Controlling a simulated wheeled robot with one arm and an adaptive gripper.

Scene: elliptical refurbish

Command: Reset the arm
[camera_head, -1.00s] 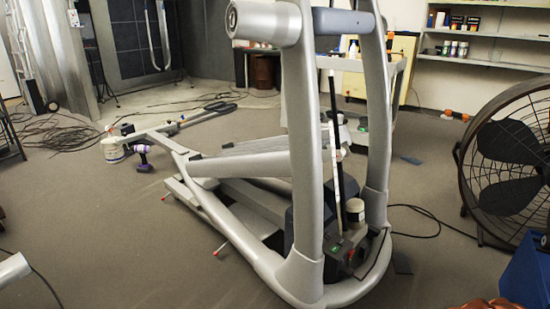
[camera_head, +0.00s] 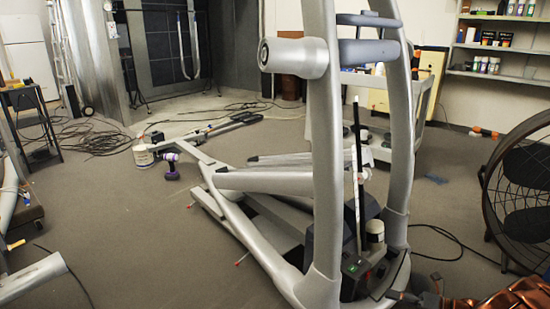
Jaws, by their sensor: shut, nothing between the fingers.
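My arm, copper-coloured, comes in at the bottom right corner. My gripper (camera_head: 397,296) is dark and small at its end. It is shut, with nothing seen in it. It shows close to the front base of the grey elliptical machine (camera_head: 323,150); whether it touches the frame I cannot tell. The elliptical stands upright in the middle, with a black unit with a green light (camera_head: 354,268) and a white-and-black cup-like part (camera_head: 375,232) low between its posts.
A black fan (camera_head: 520,190) stands at the right edge. A purple drill (camera_head: 171,166) and a white tub (camera_head: 143,155) are on the floor behind the elliptical. Cables (camera_head: 95,135) lie at the back left. A silver tube (camera_head: 32,278) is at bottom left.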

